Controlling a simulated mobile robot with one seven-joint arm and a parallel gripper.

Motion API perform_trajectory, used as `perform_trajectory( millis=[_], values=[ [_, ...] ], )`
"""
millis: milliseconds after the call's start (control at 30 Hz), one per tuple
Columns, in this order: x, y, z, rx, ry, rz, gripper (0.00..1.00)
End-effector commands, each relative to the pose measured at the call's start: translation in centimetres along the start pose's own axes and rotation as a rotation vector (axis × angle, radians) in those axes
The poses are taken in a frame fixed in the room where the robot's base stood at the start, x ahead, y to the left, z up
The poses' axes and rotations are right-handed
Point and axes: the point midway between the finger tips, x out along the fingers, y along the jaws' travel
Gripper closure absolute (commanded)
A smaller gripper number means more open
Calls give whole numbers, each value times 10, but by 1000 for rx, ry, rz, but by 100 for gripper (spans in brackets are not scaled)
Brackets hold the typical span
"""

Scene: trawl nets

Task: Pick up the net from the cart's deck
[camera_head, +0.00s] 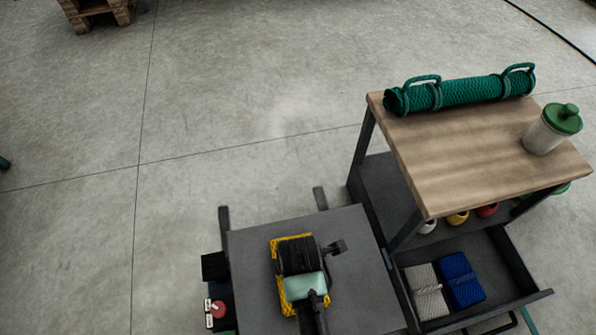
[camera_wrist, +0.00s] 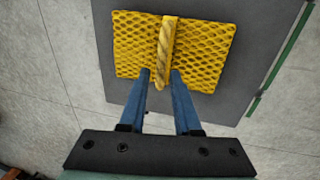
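A yellow mesh net (camera_wrist: 211,50) lies folded into a flat rectangle on a dark grey deck (camera_wrist: 262,62). A pale yellow twisted rope handle (camera_wrist: 167,45) runs across its middle. My gripper (camera_wrist: 160,74) is above the net with two blue fingers apart, one on each side of the handle's near end. I cannot tell whether they touch it. In the head view, the net (camera_head: 283,289) shows as yellow edges around my gripper, which hides its middle. The deck (camera_head: 350,235) is beside a taller wooden-topped cart.
The wooden top (camera_head: 455,150) holds a rolled green net (camera_head: 460,92) and a green-lidded jar (camera_head: 550,130). Its open drawer (camera_head: 513,265) holds a grey bundle (camera_head: 427,292) and a blue bundle (camera_head: 461,280).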

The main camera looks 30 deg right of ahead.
Motion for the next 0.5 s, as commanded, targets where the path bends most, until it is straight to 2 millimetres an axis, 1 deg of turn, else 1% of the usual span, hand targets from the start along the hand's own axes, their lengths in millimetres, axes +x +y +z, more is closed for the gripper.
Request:
perform_trajectory(
  millis=[33, 200, 300, 467, 500],
  values=[
    [12, -1, -1, 0, 0, -1, 69],
    [37, -2, -4, 0, 0, -1, 69],
    [41, -2, -4, 0, 0, 0, 69],
    [40, -1, -3, 0, 0, 0, 69],
    [40, -1, -3, 0, 0, 0, 70]
  ],
)
